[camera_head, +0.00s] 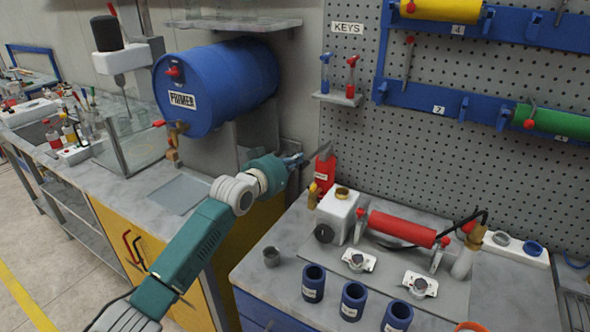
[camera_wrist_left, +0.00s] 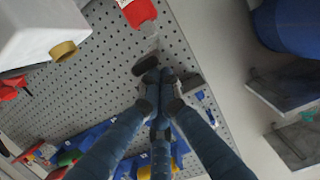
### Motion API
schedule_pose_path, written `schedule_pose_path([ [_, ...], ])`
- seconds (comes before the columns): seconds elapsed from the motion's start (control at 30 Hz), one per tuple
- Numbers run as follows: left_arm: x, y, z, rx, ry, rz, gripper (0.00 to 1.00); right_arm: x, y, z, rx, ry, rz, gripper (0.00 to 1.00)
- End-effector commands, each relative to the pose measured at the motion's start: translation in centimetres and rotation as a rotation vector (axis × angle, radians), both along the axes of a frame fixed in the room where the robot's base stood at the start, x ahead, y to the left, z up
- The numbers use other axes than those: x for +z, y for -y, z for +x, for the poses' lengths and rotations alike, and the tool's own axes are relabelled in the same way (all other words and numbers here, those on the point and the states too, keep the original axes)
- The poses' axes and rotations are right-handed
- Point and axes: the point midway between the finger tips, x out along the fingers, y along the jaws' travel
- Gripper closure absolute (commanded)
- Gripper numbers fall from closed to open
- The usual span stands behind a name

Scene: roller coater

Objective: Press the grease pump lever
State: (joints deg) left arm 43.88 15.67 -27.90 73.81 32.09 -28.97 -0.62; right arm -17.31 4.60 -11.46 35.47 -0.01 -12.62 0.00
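A red bracket (camera_head: 323,172) with a small label stands by the pegboard, behind a white box with a brass cap (camera_head: 342,193). A thin metal bar with a dark grip, which looks like the pump lever, runs from this bracket. In the left wrist view the red bracket (camera_wrist_left: 138,12) is at the top and the dark grip (camera_wrist_left: 145,63) is near the centre. My left gripper (camera_head: 298,159) is beside the bracket. Its blue fingers (camera_wrist_left: 152,80) are together, with their tips right at the dark grip; I cannot tell whether they touch. My right gripper is not in view.
A blue drum (camera_head: 222,85) hangs to the left of my left gripper. A red roller (camera_head: 402,228) and several blue cups (camera_head: 353,300) stand on the right bench. Blue racks (camera_head: 440,98) are fixed to the pegboard. The floor at lower left is clear.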

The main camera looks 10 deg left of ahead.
Motion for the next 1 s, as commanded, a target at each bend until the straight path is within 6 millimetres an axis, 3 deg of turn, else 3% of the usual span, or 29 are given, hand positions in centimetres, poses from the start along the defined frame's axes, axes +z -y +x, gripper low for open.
schedule_pose_path([
  [0.03, -1.8, -0.1, 0.2, 0.002, 0.004, -0.001, 1.0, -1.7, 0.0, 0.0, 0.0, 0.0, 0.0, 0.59],
  [0.13, -3.8, -0.3, -0.1, 0.002, 0.005, -0.002, 1.0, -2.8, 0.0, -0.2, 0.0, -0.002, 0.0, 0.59],
  [0.33, -5.3, -0.3, -0.2, 0.003, 0.005, -0.001, 1.0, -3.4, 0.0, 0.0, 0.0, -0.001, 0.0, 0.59],
  [0.77, -5.3, -0.4, -0.2, 0.003, -0.003, 0.002, 1.0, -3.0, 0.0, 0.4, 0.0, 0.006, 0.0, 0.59],
  [0.87, -4.2, -0.3, -0.2, 0.003, -0.002, 0.001, 1.0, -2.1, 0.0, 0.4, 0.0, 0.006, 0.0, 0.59],
  [1.0, -1.3, -0.2, 0.0, 0.004, 0.005, 0.0, 1.0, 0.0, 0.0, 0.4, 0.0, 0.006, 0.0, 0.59],
])
